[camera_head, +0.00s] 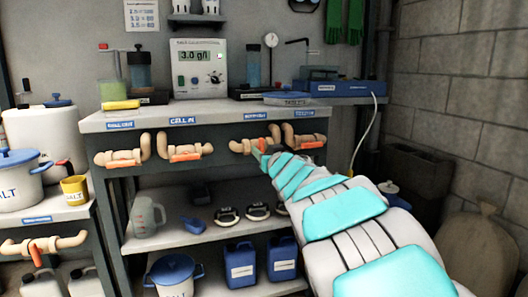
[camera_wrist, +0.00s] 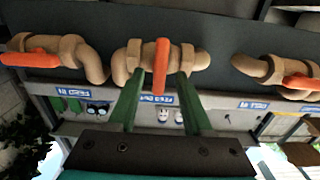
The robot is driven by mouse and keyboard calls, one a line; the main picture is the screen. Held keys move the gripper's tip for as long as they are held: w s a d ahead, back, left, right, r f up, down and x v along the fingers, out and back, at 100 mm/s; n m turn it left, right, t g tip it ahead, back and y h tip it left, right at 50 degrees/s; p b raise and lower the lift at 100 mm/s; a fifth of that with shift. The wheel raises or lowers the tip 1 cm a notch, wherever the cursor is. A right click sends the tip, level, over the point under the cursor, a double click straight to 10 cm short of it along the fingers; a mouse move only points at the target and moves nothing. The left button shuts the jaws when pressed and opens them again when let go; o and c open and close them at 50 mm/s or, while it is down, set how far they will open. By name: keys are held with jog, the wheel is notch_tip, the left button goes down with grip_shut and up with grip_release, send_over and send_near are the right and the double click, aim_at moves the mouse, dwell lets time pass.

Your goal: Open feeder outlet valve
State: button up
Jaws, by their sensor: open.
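The feeder outlet valve, a tan pipe (camera_head: 240,147) with an orange lever (camera_head: 262,143), is third from the left on the bench front under a blue label (camera_head: 256,116). In the wrist view its orange lever (camera_wrist: 161,68) stands crosswise to the tan pipe (camera_wrist: 190,58). The upside-down label behind it (camera_wrist: 158,99) appears to read FEED OUT. My gripper (camera_wrist: 159,76) is open, with one green finger on each side of the lever; whether either touches it I cannot tell. In the head view my gripper (camera_head: 263,158) is at this valve, partly hidden by my arm.
Neighbouring valves have orange levers lying along their pipes, at left (camera_wrist: 30,57) and right (camera_wrist: 300,82) in the wrist view. A display box (camera_head: 200,68) stands on the bench. Blue canisters (camera_head: 240,265) stand lower.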

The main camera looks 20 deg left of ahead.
jog(key=shift+w, duration=0.1)
grip_shut()
dwell(0.4)
